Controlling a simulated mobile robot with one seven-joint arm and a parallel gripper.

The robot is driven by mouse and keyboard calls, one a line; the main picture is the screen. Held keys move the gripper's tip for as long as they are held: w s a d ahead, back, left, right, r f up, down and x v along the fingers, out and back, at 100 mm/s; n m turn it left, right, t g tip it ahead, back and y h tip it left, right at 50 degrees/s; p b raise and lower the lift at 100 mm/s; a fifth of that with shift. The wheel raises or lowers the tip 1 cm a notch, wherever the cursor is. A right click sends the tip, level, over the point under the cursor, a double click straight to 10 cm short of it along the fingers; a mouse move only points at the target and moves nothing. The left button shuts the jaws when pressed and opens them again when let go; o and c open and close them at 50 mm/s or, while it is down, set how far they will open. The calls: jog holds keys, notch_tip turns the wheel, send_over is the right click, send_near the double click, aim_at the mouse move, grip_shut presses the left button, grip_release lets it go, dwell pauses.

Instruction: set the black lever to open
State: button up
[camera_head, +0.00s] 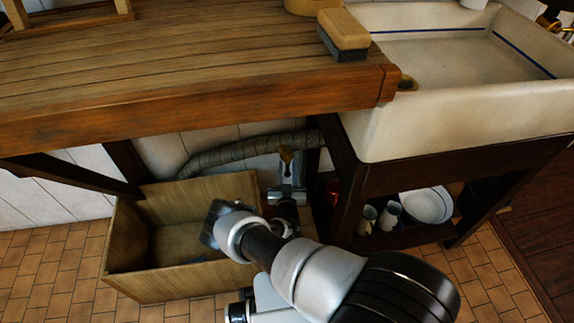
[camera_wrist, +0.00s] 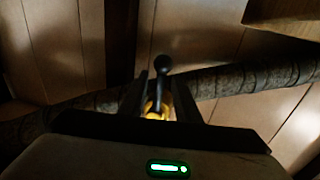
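The black lever (camera_wrist: 162,76) has a round knob and a thin stem in the wrist view. Its knob points up in the picture, tilted slightly right. A yellow brass fitting (camera_wrist: 152,108) shows at its foot. My gripper (camera_wrist: 164,88) is open, with one dark finger on each side of the lever; no clear contact shows. In the head view my gripper (camera_head: 287,178) is under the counter, just below a brass piece (camera_head: 286,154). I cannot make out the black lever there, and the lever's setting cannot be read.
A ribbed hose (camera_head: 235,153) runs along the tiled wall behind. A wooden crate (camera_head: 180,277) stands left of my arm. The wooden counter (camera_head: 190,70) overhangs from above, and the sink stand (camera_head: 350,190) is close on the right.

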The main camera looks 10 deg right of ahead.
grip_shut()
